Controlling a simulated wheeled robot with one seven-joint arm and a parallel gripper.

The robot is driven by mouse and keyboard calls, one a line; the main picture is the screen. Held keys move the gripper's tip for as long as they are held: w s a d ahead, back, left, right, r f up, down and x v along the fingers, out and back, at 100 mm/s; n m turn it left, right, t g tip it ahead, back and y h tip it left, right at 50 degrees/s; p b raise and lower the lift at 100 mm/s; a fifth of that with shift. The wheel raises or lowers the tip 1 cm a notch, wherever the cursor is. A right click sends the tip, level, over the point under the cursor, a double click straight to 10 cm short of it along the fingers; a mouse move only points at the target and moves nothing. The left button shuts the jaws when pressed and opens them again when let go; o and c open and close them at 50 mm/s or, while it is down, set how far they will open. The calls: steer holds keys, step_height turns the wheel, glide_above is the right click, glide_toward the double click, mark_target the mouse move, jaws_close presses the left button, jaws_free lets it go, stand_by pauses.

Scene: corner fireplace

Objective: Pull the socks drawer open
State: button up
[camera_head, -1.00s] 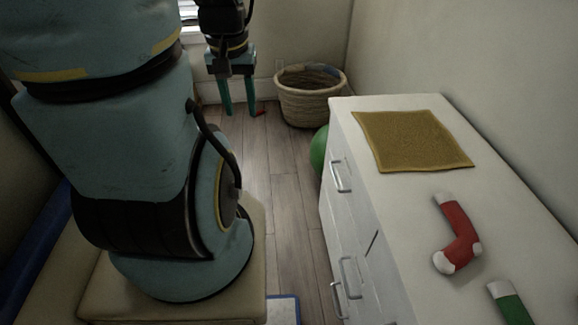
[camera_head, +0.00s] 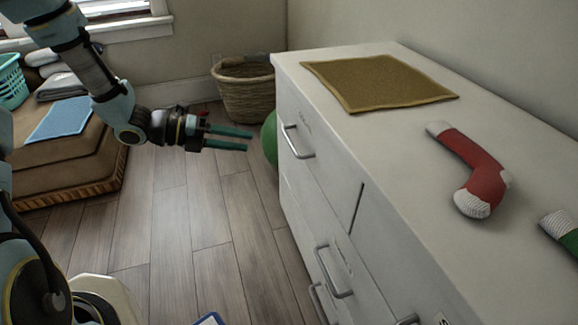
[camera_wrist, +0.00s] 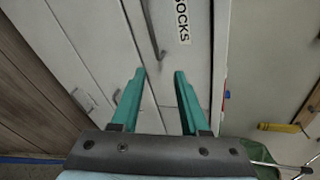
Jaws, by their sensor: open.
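The socks drawer (camera_wrist: 195,65) is in the white dresser front, and its face looks flush. In the wrist view its label "SOCKS" (camera_wrist: 182,22) is beside a grey bar handle (camera_wrist: 152,32). In the head view only the label's edge (camera_head: 443,319) and the top of that handle (camera_head: 407,320) show at the bottom. My gripper (camera_head: 250,141) is open and empty, its teal fingers pointing at the dresser front. In the wrist view the fingertips (camera_wrist: 158,72) are apart, below the handle in the picture and not around it.
The white dresser top (camera_head: 400,120) carries a mustard cloth (camera_head: 380,82), a red stocking (camera_head: 478,175) and a green one (camera_head: 565,232). Other drawer handles (camera_head: 298,141) stick out. A green ball (camera_head: 269,138) and a wicker basket (camera_head: 245,90) stand behind. The wooden floor (camera_head: 180,230) is mostly clear.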

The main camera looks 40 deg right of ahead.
mark_target(290, 141)
steer(key=s+d+f+n, duration=0.1)
steer(key=d+f, duration=0.1)
steer(key=d, duration=0.2)
steer(key=d+f+n+h+b, duration=0.1)
steer(key=d+f+n, duration=0.1)
steer(key=d, duration=0.3)
steer(key=s+d+f+n+t+h+b, duration=0.1)
steer(key=d+f, duration=0.1)
steer(key=d, duration=0.3)
steer(key=shift+s+n, duration=0.3)
jaws_close()
stand_by(0.9)
